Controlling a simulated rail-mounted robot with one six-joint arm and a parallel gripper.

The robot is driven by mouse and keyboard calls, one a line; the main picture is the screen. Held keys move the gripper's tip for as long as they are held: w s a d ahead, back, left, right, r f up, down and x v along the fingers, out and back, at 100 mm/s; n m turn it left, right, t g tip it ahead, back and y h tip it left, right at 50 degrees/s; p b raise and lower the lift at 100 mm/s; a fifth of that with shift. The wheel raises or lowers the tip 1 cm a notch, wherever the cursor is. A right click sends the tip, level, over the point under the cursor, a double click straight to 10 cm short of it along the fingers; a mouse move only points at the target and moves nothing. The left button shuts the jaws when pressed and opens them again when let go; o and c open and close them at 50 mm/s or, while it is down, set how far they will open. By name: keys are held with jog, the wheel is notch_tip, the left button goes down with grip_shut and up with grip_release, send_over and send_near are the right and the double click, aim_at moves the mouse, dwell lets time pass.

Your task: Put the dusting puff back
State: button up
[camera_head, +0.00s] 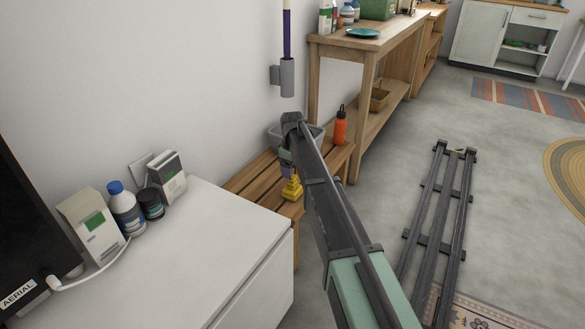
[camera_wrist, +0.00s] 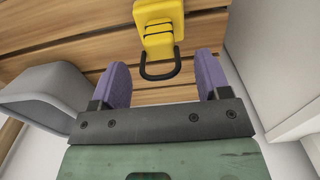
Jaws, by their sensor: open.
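My gripper (camera_head: 289,168) is over the slatted wooden bench, by a yellow object (camera_head: 292,188) with a black loop. In the wrist view, the purple fingers of my gripper (camera_wrist: 162,68) are apart with nothing held. The yellow object (camera_wrist: 158,25) is ahead of them. Its black loop (camera_wrist: 160,75) lies in line with the gap between the fingers; I cannot tell whether they touch. A purple stick (camera_head: 287,35) stands upright in a grey wall holder (camera_head: 287,78); its top is cut off. I cannot tell which thing is the dusting puff.
A grey bin (camera_wrist: 45,88) is close to the left finger in the wrist view. An orange bottle (camera_head: 340,126) stands on the bench (camera_head: 255,180). A white cabinet (camera_head: 215,235) with bottles and boxes stands at left. A wooden shelf table (camera_head: 345,42) is behind. Floor rails (camera_head: 437,215) run at right.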

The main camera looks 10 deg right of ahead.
notch_tip(320, 180, up, 10)
jog(key=p, duration=0.9)
jog(key=s+m, duration=1)
jog(key=s, duration=2.8)
notch_tip(320, 180, up, 34)
jog(key=p, duration=3.3)
jog(key=shift+w, duration=0.2)
